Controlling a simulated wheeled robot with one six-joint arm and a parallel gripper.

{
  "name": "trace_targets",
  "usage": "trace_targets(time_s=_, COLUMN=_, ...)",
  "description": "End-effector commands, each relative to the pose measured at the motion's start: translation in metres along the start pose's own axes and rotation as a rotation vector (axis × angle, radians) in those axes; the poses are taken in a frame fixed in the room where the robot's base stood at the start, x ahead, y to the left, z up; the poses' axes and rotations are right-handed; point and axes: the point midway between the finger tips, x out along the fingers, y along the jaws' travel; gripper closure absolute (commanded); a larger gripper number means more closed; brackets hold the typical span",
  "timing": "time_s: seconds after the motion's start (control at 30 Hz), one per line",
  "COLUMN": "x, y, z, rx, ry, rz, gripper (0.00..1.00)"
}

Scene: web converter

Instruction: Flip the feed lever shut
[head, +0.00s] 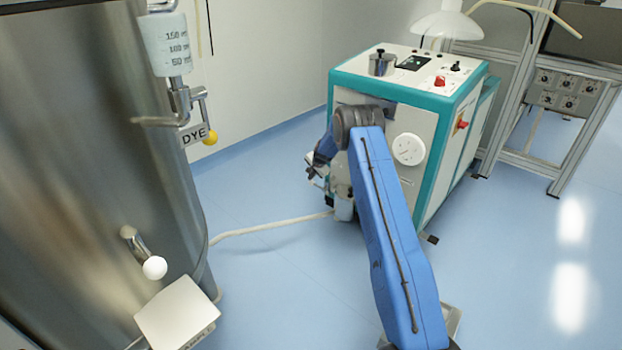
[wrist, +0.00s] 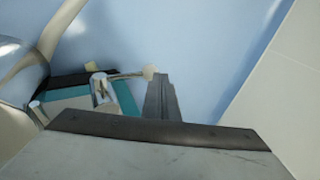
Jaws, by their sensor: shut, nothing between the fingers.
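Several lever-like parts show, and I cannot tell for sure which is the feed lever. In the wrist view, a thin lever with a pale round knob (wrist: 148,73) sticks out to the right from a round metal fitting (wrist: 103,88) on a teal and grey body. My gripper (wrist: 160,90) is shut and empty, its fingers just right of the knob in the picture; I cannot tell whether they touch. In the head view, my gripper (head: 318,172) is small and partly hidden, in front of the teal and white machine (head: 455,130).
A large steel tank (head: 80,180) stands at left with a white-knobbed lever (head: 153,267) and a DYE valve with a yellow knob (head: 210,137). A pale hose (head: 270,228) crosses the floor. A metal frame (head: 530,165) stands at right. The right floor is clear.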

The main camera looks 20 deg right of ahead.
Motion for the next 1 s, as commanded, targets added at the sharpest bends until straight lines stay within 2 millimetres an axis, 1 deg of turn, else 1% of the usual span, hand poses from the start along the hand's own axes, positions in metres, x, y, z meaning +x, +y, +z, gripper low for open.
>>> trace_targets(time_s=0.03, x=-0.01, y=-0.003, z=-0.003, rx=0.0, ry=0.002, rz=-0.003, gripper=1.0)
trace_targets(time_s=0.17, x=-0.035, y=-0.009, z=-0.009, rx=-0.001, ry=0.003, rz=-0.005, gripper=1.0)
trace_targets(time_s=0.4, x=-0.081, y=-0.024, z=-0.007, rx=-0.002, ry=0.002, rz=-0.004, gripper=1.0)
trace_targets(time_s=0.5, x=-0.097, y=-0.029, z=-0.007, rx=-0.001, ry=0.003, rz=-0.005, gripper=1.0)
trace_targets(time_s=0.7, x=-0.118, y=-0.036, z=-0.006, rx=-0.001, ry=0.002, rz=-0.004, gripper=1.0)
trace_targets(time_s=0.93, x=-0.125, y=-0.037, z=-0.006, rx=-0.001, ry=0.001, rz=-0.003, gripper=1.0)
trace_targets(time_s=1.0, x=-0.13, y=-0.039, z=-0.004, rx=-0.007, ry=0.001, rz=-0.003, gripper=1.0)
